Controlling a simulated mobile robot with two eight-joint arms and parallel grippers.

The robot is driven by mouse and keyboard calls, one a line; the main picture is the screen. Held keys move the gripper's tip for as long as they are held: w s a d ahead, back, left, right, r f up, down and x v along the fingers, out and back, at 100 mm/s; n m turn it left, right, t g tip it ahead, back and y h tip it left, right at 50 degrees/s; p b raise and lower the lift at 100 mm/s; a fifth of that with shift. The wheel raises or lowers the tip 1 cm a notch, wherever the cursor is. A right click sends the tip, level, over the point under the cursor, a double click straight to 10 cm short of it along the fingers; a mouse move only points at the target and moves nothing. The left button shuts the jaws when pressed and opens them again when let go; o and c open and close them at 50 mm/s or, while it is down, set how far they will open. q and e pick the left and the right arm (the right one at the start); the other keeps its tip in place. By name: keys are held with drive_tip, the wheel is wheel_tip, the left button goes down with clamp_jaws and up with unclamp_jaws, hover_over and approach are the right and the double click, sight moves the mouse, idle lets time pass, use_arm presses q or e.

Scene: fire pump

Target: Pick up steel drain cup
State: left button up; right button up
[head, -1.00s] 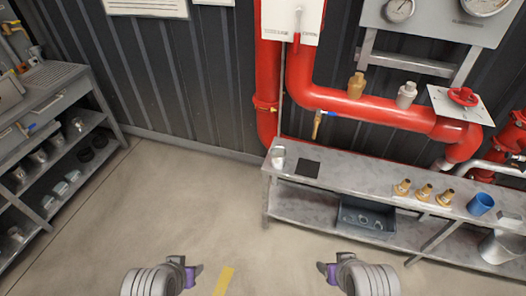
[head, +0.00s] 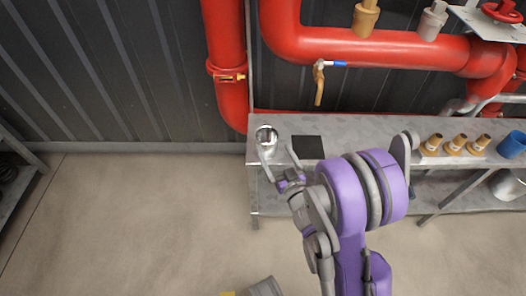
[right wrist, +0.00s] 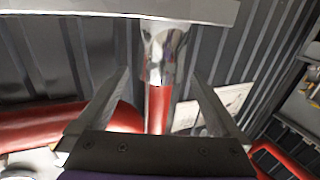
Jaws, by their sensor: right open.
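The steel drain cup (head: 266,136) stands at the left end of the grey metal bench. It is shiny and also shows in the right wrist view (right wrist: 164,52). My right gripper (head: 278,155) is open and empty just in front of the cup, coming in from the near side. In the right wrist view the cup appears between the two spread fingers, beyond their tips, and no contact shows. My left gripper is not in the head view.
The bench (head: 360,127) carries a black square pad (head: 308,148), brass fittings (head: 454,144) and a blue cup (head: 512,145). A small valve with a brass spout (head: 319,85) hangs behind the bench. Thick red pipes (head: 385,52) run along the dark wall.

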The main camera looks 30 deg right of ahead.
sight(263, 132)
drive_tip(key=shift+f, duration=0.15)
drive_tip(key=p, duration=0.1)
drive_tip(key=w+p, duration=0.2)
drive_tip(key=shift+w+d+r, duration=0.25)
drive_tip(key=shift+w+d+f, duration=0.15)
drive_tip(key=shift+w+f, duration=0.05)
drive_tip(key=shift+w, duration=0.9)
drive_tip(key=w, duration=0.5)
drive_tip(key=shift+w+d+r, duration=0.1)
drive_tip(key=shift+w+d, duration=0.2)
drive_tip(key=shift+w, duration=0.05)
drive_tip(key=shift+c, duration=0.2)
drive_tip(key=c, duration=1.1)
